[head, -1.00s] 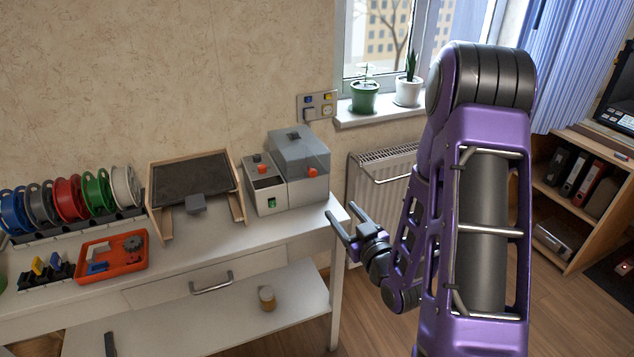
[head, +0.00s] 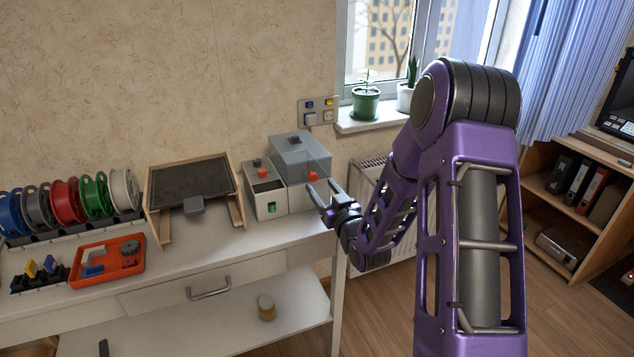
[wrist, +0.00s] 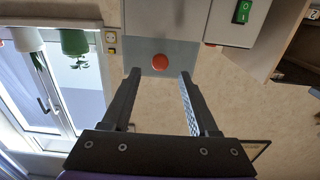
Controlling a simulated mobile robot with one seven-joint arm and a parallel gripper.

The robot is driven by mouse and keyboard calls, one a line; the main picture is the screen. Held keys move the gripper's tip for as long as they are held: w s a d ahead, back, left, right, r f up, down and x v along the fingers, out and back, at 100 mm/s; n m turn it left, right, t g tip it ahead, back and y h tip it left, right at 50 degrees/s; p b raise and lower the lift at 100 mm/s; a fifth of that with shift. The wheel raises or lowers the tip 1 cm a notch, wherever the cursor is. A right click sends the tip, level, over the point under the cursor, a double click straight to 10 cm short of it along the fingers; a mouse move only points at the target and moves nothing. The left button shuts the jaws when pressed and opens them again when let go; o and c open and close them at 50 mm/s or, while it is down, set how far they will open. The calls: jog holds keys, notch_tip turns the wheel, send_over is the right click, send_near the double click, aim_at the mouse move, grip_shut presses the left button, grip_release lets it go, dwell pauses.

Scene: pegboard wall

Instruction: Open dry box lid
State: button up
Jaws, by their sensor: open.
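The dry box (head: 296,165) is a grey box with a translucent grey lid (head: 301,150) at the right end of the white workbench. The lid looks shut and has a dark knob on top and a red-orange button or latch on its front. My gripper (head: 319,192) is open and empty, in front of the box's lower right part. In the wrist view, turned upside down, the red-orange piece (wrist: 160,61) on the box shows between the open fingers (wrist: 158,80), beyond their tips.
A smaller control unit (head: 264,189) with a green switch stands left of the box. A wooden-framed black board (head: 193,178), an orange tray (head: 107,262) and several filament spools (head: 65,200) lie further left. A radiator (head: 362,180) and windowsill plants (head: 366,103) are at right.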

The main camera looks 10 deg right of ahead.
aim_at(314, 178)
jog(key=shift+w+a, duration=0.2)
jog(key=shift+w, duration=0.75)
jog(key=shift+w+a, duration=0.2)
jog(key=shift+w, duration=0.75)
grip_shut()
